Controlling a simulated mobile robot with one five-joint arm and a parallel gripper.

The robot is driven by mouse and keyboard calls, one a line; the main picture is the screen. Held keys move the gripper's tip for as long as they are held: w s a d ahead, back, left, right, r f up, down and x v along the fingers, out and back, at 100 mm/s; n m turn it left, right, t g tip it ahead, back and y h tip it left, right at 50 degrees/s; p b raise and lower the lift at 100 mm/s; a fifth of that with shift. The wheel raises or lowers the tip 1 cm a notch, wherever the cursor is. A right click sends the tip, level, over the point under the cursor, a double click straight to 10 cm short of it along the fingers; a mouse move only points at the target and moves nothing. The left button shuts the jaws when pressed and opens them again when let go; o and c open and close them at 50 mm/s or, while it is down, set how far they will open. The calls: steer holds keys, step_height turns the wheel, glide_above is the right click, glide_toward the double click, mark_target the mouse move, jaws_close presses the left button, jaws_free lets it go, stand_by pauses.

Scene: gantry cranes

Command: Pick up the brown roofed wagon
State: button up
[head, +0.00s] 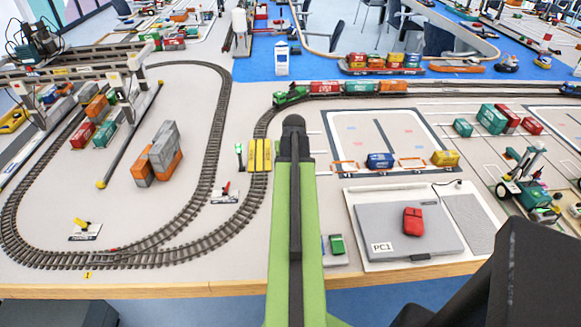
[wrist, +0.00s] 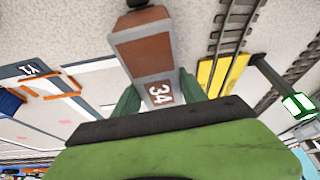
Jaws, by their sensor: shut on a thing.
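A dark coupling end shows at the wagon's far end. In the head view my green arm points away over the table, and its dark end hides the gripper and the wagon. I cannot tell how high the wagon is above the table.
The yellow crossing (head: 259,155) and curved track lie left of my arm. A green locomotive (head: 291,95) with wagons stands beyond it. A marked yard with a blue wagon (head: 380,161) lies to the right.

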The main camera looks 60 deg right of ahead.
jaws_close()
steer(key=shift+r, duration=0.1)
steer(key=shift+r+p, duration=0.25)
steer(key=shift+p, duration=0.1)
step_height(320, 180, up, 5)
steer(key=p, duration=0.5)
steer(key=s+d+r+p, duration=0.5)
steer(key=s, duration=0.5)
steer(key=shift+s+d+r+p, duration=0.2)
steer(key=shift+r+p, duration=0.15)
steer(key=shift+p, duration=0.05)
